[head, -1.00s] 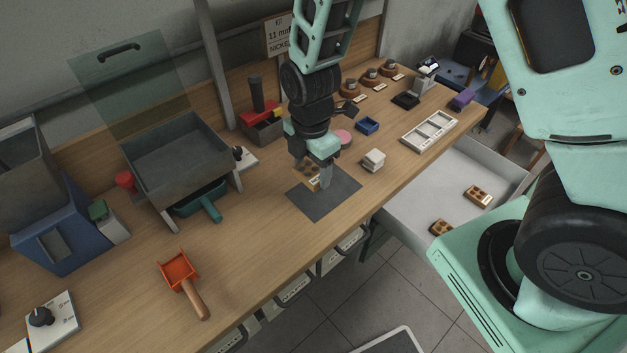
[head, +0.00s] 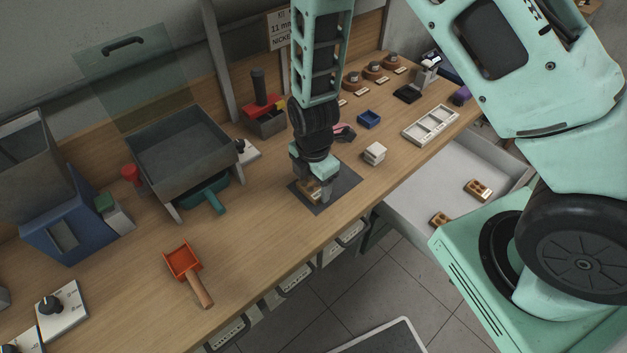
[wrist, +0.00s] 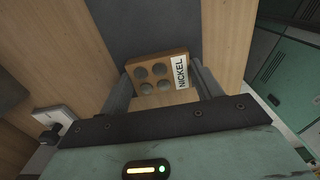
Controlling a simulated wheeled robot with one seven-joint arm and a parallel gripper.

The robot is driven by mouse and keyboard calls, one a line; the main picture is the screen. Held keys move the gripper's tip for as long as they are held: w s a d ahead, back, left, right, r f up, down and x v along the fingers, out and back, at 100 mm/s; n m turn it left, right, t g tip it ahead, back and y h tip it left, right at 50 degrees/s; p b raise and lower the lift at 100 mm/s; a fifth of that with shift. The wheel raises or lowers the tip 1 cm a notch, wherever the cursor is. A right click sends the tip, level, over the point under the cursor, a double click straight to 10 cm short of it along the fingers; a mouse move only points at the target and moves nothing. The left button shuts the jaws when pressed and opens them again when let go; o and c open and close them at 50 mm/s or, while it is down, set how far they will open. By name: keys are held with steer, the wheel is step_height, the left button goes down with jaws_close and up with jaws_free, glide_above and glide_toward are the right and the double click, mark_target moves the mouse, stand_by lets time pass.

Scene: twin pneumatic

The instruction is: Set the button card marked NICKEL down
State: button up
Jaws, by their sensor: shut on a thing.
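The NICKEL button card (wrist: 161,74) is a small tan card with several grey round buttons and a white label. In the wrist view it lies between my two fingers, which are shut on it. In the head view my gripper (head: 315,195) points down at the dark grey mat (head: 343,188) on the bench, and the card (head: 307,187) shows partly behind the fingers. The card is at or just above the mat; I cannot tell whether it touches. The mat also shows in the wrist view (wrist: 150,30).
A white block (head: 374,153) and a blue tray (head: 369,118) stand right of the mat. A white divided tray (head: 430,124) lies farther right. The open drawer (head: 420,190) holds two other cards. A red scoop (head: 184,262) lies at left. Bench between scoop and mat is clear.

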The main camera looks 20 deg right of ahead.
mark_target(313, 186)
steer(key=o, duration=1)
steer(key=shift+o, duration=0.2)
step_height(313, 186, up, 12)
steer(key=b, duration=0.2)
steer(key=s+a+r+m, duration=0.2)
steer(key=s+r+m, duration=0.3)
steer(key=s+m, duration=0.2)
steer(key=s+a+r+m, duration=0.2)
steer(key=s+r+m, duration=0.4)
steer(key=s, duration=0.6)
steer(key=shift+s+a+m+y, duration=0.25)
steer(key=shift+m+y, duration=0.05)
steer(key=shift+m, duration=0.1)
